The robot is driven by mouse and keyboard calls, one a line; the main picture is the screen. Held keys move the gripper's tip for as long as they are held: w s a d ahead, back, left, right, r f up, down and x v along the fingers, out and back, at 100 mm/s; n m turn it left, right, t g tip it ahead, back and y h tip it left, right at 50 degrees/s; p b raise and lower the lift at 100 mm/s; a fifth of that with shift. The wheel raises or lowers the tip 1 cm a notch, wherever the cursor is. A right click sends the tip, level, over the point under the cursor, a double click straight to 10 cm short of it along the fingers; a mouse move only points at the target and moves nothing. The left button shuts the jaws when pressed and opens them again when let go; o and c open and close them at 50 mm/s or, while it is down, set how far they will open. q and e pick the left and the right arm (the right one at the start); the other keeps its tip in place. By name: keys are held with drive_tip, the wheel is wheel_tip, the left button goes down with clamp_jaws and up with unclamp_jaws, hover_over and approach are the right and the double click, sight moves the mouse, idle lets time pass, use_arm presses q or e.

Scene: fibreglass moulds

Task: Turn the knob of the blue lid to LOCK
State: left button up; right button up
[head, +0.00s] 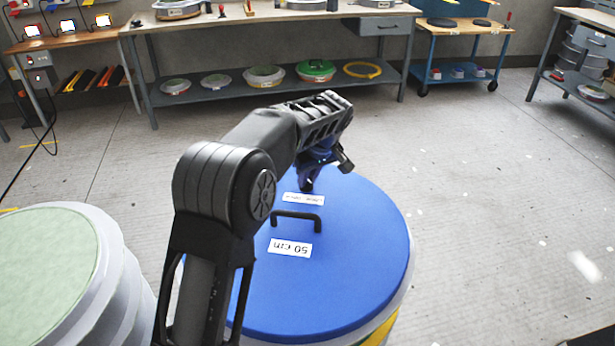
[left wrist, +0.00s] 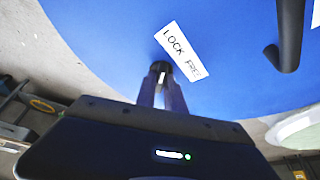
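The blue lid (head: 350,240) lies flat on a large round drum-like mould and carries a black bar handle (head: 298,215). A "50 cm" label sits in front of the handle, and a LOCK / FREE label (head: 303,199) lies behind it. My left gripper (head: 308,180) points down at the lid's far side, just beyond that label. In the left wrist view its fingers (left wrist: 161,88) close around the small dark knob (left wrist: 160,67) beside the LOCK / FREE label (left wrist: 183,52). The fingers hide most of the knob, so I cannot tell its pointing direction. My right gripper is not in view.
A pale green-topped round mould (head: 45,255) stands at the left. A long workbench (head: 260,88) with several moulds on its lower shelf runs along the back. A blue trolley (head: 462,76) and a grey rack stand further right. The floor right of the lid is clear.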

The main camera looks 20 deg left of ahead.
use_arm(q)
drive_tip(key=o, duration=0.4)
drive_tip(key=v, duration=0.7)
drive_tip(key=shift+r, duration=0.35)
drive_tip(key=shift+s+d, duration=0.1)
